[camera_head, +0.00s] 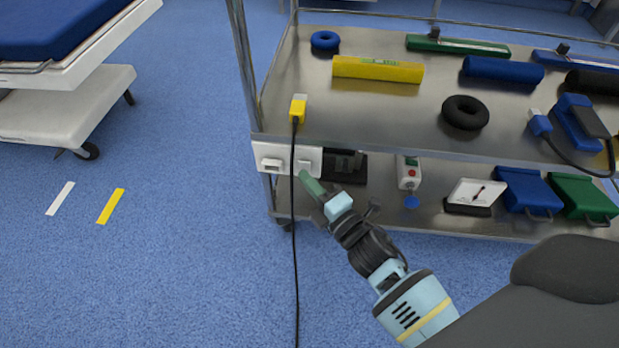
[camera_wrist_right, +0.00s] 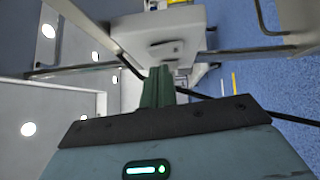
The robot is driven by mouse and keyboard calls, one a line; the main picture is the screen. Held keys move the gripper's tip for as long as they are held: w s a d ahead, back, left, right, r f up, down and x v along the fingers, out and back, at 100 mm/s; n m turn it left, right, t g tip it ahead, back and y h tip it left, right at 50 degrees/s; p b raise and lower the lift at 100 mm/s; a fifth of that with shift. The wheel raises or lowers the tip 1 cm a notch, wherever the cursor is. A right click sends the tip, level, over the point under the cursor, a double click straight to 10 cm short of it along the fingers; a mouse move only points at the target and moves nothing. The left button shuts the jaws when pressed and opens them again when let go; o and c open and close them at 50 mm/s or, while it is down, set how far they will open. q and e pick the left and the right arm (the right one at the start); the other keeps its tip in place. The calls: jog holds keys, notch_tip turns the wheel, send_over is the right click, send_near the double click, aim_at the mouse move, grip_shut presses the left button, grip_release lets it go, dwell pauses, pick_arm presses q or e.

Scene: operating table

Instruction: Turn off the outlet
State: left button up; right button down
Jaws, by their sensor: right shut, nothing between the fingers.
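The outlet (camera_head: 273,155) is a white panel on the front left corner of the metal cart, with small raised switches on its face. It also shows in the wrist view (camera_wrist_right: 150,32), straight beyond my fingertips. My right gripper (camera_head: 306,178) has green fingers and is shut and empty, just below the outlet's right part. In the wrist view its fingers (camera_wrist_right: 158,78) are together and point at the outlet's face. I cannot tell whether they touch it. The switch positions are too small to read. My left gripper is out of view.
A yellow plug (camera_head: 298,110) stands above the outlet; its black cord (camera_head: 294,240) hangs close beside my right fingers. The cart's top shelf (camera_head: 390,110) holds rolls and rings; its lower shelf holds boxes.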

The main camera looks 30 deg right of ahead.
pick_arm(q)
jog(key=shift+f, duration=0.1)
pick_arm(e)
jog(key=shift+w+d, duration=0.35)
jog(key=shift+w, duration=0.15)
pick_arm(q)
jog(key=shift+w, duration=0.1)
pick_arm(e)
jog(key=shift+r, duration=0.15)
jog(key=shift+w+d+r, duration=0.1)
jog(key=shift+w, duration=0.1)
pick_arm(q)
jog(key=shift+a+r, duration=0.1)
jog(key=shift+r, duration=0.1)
pick_arm(e)
jog(key=shift+s, duration=0.1)
